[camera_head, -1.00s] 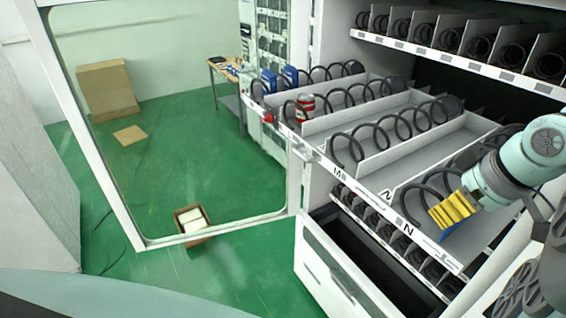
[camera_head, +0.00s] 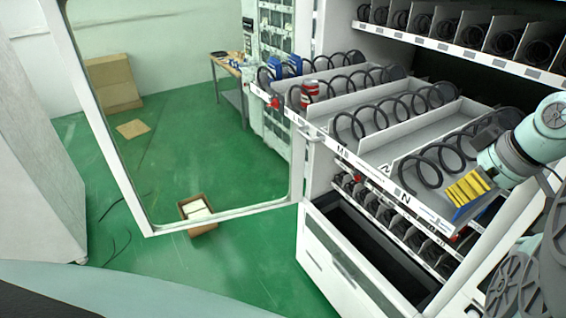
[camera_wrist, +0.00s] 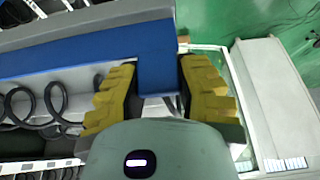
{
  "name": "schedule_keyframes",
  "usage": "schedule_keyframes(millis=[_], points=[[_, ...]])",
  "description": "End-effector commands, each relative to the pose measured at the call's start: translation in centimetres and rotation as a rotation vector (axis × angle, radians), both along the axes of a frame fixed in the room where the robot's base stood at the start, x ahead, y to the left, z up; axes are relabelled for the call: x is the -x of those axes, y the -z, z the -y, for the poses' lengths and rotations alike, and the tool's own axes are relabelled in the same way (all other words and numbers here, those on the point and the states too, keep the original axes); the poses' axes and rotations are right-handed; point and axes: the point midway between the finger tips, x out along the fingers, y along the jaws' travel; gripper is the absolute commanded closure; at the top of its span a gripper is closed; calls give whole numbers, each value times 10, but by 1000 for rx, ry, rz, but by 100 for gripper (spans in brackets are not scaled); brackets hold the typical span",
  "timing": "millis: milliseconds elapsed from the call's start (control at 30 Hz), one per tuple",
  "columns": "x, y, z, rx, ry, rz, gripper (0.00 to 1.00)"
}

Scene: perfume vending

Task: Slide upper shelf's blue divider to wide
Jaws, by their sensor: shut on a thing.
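The blue divider (camera_wrist: 157,68) is held between the yellow fingers of my gripper (camera_wrist: 158,75) in the wrist view. It is a long blue strip with a tab reaching down between the fingers. In the head view, my gripper (camera_head: 468,190) is at the right front end of the pulled-out upper shelf (camera_head: 428,216), right of the N label. Only a small blue part of the divider (camera_head: 464,211) shows there below the fingers; the rest is hidden. A black spiral coil (camera_head: 420,172) lies in the lane left of my gripper.
White dividers and black coils fill the shelf's other lanes, with a red can (camera_head: 310,90) toward the left. A fixed shelf (camera_head: 470,52) is above. An open bin (camera_head: 350,240) is below. The open glass door (camera_head: 150,234) stands left.

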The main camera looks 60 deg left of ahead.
Motion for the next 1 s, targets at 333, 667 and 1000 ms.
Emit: schedule_keyframes(millis=[333,667,1000], points=[[-2,3,4,16,8,-4,100],[-2,2,3,10,7,-2,34],[-2,-3,5,8,7,-1,34]])
